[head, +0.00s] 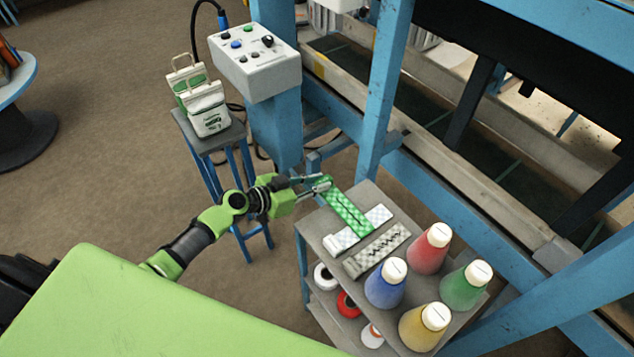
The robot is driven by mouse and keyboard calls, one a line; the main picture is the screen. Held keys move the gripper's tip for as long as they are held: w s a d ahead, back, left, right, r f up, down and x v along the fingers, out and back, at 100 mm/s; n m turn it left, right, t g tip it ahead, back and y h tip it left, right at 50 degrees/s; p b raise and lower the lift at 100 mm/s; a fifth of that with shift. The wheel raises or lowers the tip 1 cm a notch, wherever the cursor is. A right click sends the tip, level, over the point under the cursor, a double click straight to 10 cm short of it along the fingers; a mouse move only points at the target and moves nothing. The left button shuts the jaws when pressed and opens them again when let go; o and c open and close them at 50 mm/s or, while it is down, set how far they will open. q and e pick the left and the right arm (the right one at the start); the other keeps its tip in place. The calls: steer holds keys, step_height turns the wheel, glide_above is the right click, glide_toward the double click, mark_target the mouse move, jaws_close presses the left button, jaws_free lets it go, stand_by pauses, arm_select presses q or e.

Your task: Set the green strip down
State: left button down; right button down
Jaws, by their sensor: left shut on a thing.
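The green checkered strip (348,212) is at the far left part of the grey shelf top (319,228). It lies across a white checkered strip (371,224), covering part of it. A grey patterned strip (378,249) lies nearer, beside the white one. My left gripper (322,184) is shut on the far end of the green strip, near the shelf's back left edge. Whether the strip rests fully on what is below it cannot be told. My right gripper is not in view.
Several thread cones stand on the shelf top: red (429,248), blue (386,284), green (466,286) and yellow (424,326). Spools (348,304) sit on the lower shelf. A blue frame post (385,85) rises behind the shelf.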

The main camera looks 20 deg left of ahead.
arm_select(q)
steer(key=shift+f+b, duration=0.25)
steer(key=shift+b, duration=0.1)
steer(key=c, duration=1.8)
jaws_free()
steer(key=v, duration=1.2)
steer(key=s+a+f+n+g+y, duration=0.2)
steer(key=s+f, duration=0.3)
steer(key=f, duration=0.5)
steer(key=s+a+f+n+g+y, duration=0.15)
steer(key=s+f, duration=0.35)
steer(key=f, duration=0.6)
steer(key=s+a+f+n+g+y, duration=0.1)
steer(key=s+a+f+y, duration=0.3)
steer(key=f, duration=0.6)
steer(key=s+d+f+g, duration=0.1)
steer(key=s+d+f, duration=0.2)
steer(key=s, duration=0.6)
steer(key=s+d+f+g, duration=0.2)
steer(key=s+d+f, duration=0.1)
steer(key=s+f, duration=0.3)
steer(key=s+d+f+g, duration=0.2)
steer(key=s+f, duration=0.3)
steer(key=s, duration=0.6)
steer(key=shift+s+d+f+g, duration=0.1)
steer(key=shift+s+d+g, duration=0.05)
steer(key=shift+d, duration=0.25)
steer(key=shift+s+d+f+g, duration=0.1)
steer(key=shift+s+d+f, duration=0.05)
steer(key=shift+d, duration=0.25)
